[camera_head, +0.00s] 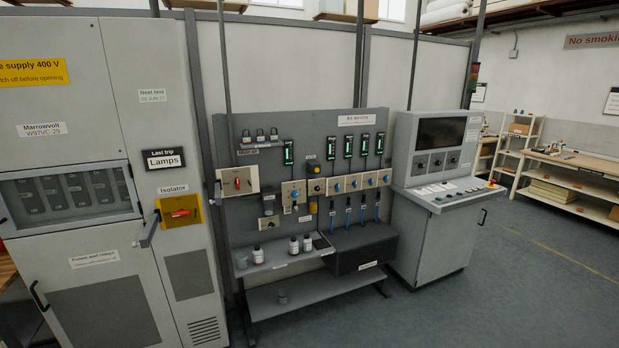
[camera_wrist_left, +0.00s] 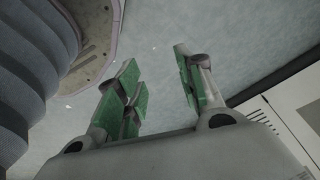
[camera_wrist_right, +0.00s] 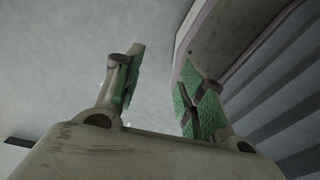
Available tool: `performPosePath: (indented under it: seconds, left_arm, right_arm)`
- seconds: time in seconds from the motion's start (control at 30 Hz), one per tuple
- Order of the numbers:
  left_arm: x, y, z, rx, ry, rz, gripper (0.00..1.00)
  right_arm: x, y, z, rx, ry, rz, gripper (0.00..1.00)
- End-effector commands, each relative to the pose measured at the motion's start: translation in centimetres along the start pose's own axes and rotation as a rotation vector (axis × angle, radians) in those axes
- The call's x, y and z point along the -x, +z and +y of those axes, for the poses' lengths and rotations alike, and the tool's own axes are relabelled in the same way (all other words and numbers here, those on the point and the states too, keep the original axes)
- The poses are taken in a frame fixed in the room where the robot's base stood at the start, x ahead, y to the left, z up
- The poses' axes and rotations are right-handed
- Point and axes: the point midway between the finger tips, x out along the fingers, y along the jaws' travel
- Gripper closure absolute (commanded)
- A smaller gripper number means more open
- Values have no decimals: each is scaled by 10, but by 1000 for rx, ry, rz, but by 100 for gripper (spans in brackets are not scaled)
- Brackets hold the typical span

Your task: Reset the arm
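My left gripper (camera_wrist_left: 160,92) shows in the left wrist view with its two green-padded fingers apart and nothing between them. Grey floor lies behind it. My right gripper (camera_wrist_right: 160,92) shows in the right wrist view, also with its green-padded fingers apart and empty, over plain grey floor. Neither gripper nor arm shows in the head view. Parts of my own body show beside both grippers in the wrist views.
A grey electrical cabinet (camera_head: 75,215) with a yellow isolator plate (camera_head: 180,213) stands at the left. An air-service panel (camera_head: 330,205) with bottles on its shelf is in the middle. A control console (camera_head: 432,225) stands right of it. Floor (camera_head: 520,290) is clear at the right.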

Motion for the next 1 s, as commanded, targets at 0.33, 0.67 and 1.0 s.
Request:
performPosePath:
  seconds: [0.33, 0.67, 1.0]
  left_arm:
    - [-21, 106, 29, -51, 25, -163, 62]
    - [-38, 127, 52, -42, 47, -187, 62]
    - [-38, 128, 52, -42, 47, -187, 62]
  right_arm:
    - [-24, -9, -40, 45, -37, -36, 60]
    - [-46, -41, -60, 46, -56, 0, 60]
    - [-47, -45, -60, 45, -55, 4, 60]
